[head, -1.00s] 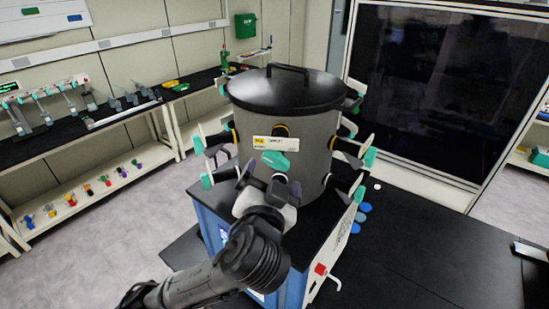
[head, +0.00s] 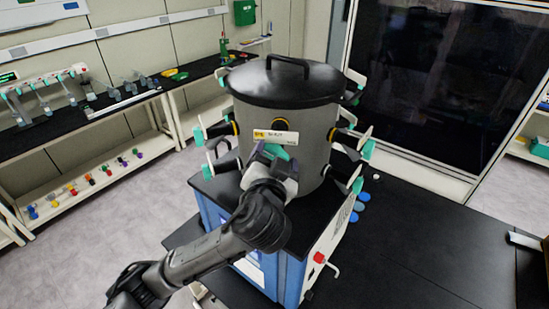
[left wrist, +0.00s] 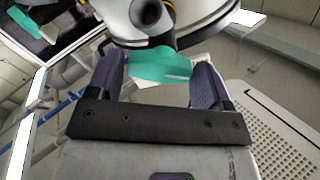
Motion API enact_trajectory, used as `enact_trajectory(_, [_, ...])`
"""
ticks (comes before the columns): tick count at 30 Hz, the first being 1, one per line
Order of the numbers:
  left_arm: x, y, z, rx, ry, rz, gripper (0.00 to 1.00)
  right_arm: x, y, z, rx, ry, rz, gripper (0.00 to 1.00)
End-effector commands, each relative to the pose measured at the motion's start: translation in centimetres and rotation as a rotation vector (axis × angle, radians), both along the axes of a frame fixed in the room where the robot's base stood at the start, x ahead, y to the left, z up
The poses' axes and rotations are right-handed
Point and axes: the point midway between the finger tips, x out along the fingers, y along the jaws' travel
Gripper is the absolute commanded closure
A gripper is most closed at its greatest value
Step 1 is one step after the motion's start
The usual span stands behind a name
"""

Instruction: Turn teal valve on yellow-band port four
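The teal valve handle (head: 279,152) is on the front of the grey drum (head: 312,150), just below a label with a yellow patch (head: 274,136). In the left wrist view the teal handle (left wrist: 160,66) lies across the space between the two purple-grey fingers. My left gripper (left wrist: 157,82) is open around the handle. Its fingers are wide apart, with the handle's ends close to them; I cannot tell whether they touch. In the head view my wrist hides much of the port below the handle. My right gripper is not in view.
Other ports with teal valves (head: 198,135) stick out around the drum, close on both sides. The drum stands on a blue-sided unit (head: 292,270) with a red knob (head: 319,257). A black bench (head: 430,240) lies to the right, mostly clear near the unit.

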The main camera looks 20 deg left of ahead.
Motion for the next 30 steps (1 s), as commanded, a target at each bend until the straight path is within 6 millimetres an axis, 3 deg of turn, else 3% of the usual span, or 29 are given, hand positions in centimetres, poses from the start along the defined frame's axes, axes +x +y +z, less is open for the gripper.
enact_trajectory(10, [-0.01, -0.01, 0.01, 0.000, 0.000, 0.000, 0.59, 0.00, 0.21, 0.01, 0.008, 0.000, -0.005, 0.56])
enact_trajectory(20, [0.00, 0.00, -0.02, 0.069, 0.018, 0.001, 0.59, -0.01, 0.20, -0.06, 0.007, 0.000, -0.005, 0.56])
enact_trajectory(30, [0.01, 0.06, -0.01, 0.342, 0.085, 0.001, 0.59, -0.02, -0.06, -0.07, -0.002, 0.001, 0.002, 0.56])
